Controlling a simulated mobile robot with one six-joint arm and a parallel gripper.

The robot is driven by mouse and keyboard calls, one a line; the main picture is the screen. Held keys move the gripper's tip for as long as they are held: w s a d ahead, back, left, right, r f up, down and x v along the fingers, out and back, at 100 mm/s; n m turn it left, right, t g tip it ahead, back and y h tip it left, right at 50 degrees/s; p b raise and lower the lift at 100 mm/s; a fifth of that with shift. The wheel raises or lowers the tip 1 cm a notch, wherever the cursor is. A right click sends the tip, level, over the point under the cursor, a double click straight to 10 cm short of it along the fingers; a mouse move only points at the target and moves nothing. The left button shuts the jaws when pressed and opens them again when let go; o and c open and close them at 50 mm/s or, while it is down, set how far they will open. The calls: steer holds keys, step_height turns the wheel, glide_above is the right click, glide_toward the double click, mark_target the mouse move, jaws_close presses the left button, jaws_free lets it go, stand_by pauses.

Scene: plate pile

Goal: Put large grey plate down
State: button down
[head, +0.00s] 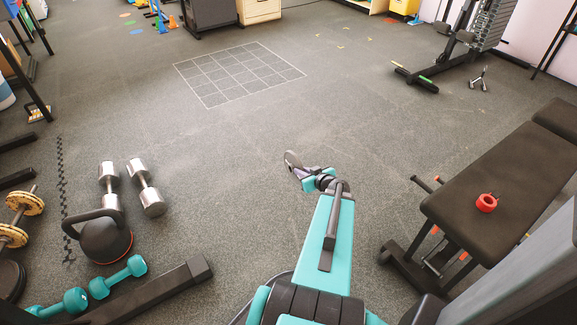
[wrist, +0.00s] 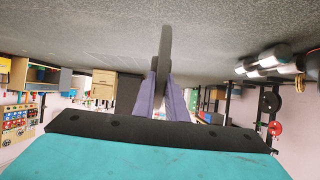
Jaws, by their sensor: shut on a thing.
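The large grey plate (wrist: 165,50) shows edge-on in the wrist view, upright between the two purple fingers of my gripper (wrist: 163,88). My gripper is shut on it. In the head view the plate (head: 291,158) is a small dark disc at the tip of my arm, partly hidden by my gripper (head: 303,173). It appears to be held above the floor, with open floor around it. The wrist picture has the floor at its top.
A white grid (head: 240,75) is marked on the clear floor ahead. A bench (head: 500,180) with a red ring-shaped object (head: 487,203) stands at right. Chrome dumbbells (head: 147,188), a kettlebell (head: 106,240) and teal dumbbells (head: 118,277) lie at left. A weight machine (head: 470,45) stands far right.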

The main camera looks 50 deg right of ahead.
steer(key=s+d+f+m+h+b, duration=0.1)
steer(key=s+d+f+b, duration=0.2)
steer(key=s+f, duration=0.4)
steer(key=shift+s+m+h, duration=0.3)
steer(key=shift+s+h, duration=0.1)
steer(key=shift+s, duration=0.35)
steer(key=shift+w+f, duration=0.1)
